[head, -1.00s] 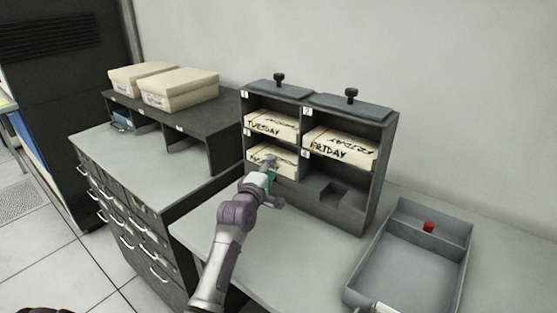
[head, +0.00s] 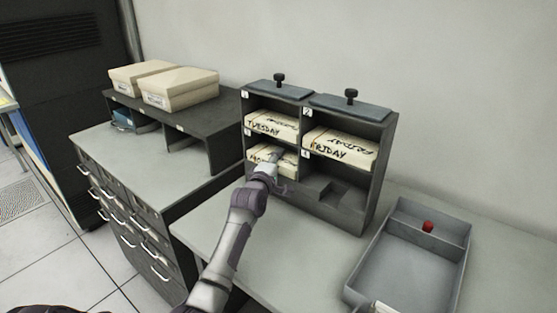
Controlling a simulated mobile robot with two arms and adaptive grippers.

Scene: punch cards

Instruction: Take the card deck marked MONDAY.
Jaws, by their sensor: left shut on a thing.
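The deck marked MO..., the rest of the word hidden (head: 258,157), lies in the lower left compartment of the dark rack (head: 383,160). My left gripper (head: 270,166) is at the front of that compartment, shut on this deck; its fingers partly hide the deck's front. The TUESDAY deck (head: 268,125) sits in the compartment above. The FRIDAY deck (head: 341,147) sits in the upper right compartment. The lower right compartment holds no deck. I do not see my right gripper clearly.
A grey tray (head: 365,275) with a red knob-like thing (head: 427,226) stands on the table at right. Two beige boxes (head: 180,88) sit on a dark shelf (head: 225,110) at left. The table in front of the rack is partly clear.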

